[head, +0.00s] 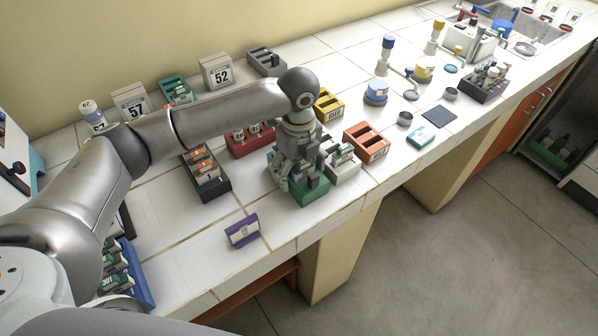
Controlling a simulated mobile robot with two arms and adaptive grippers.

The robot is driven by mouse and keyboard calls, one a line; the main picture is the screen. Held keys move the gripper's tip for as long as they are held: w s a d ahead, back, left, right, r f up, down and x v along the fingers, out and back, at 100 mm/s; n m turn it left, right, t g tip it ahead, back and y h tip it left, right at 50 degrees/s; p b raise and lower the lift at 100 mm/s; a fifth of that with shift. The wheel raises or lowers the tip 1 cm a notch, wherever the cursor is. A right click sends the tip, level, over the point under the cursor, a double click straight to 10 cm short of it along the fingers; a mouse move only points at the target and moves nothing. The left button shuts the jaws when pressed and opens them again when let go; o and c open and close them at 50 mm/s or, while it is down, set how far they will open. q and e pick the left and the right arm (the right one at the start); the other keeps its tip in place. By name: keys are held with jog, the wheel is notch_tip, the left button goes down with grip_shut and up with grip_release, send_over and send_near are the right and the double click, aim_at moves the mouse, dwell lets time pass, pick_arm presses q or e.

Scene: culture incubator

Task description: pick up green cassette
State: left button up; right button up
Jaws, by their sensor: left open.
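My left gripper (297,172) points down over a green rack (314,195) near the front edge of the counter. Its fingers are open and hide much of the rack. I cannot tell whether a green cassette stands between them. A white rack (345,173) just right of the gripper holds small pieces with green and white parts. Green cassettes (112,282) with pale labels also stand in a blue rack (142,278) at the lower left, partly behind my arm. My right gripper is not in view.
A black rack (212,188) with orange-topped pieces and a red rack (240,150) stand left of the gripper. An orange rack (368,143) stands to the right. A purple holder (242,231) sits in front. The tiles around the purple holder are clear.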

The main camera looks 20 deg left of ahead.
pick_arm(q)
jog(key=shift+f, duration=0.45)
jog(key=shift+c, duration=0.3)
jog(key=c, duration=0.7)
jog(key=shift+c, duration=0.3)
jog(key=shift+r, duration=0.15)
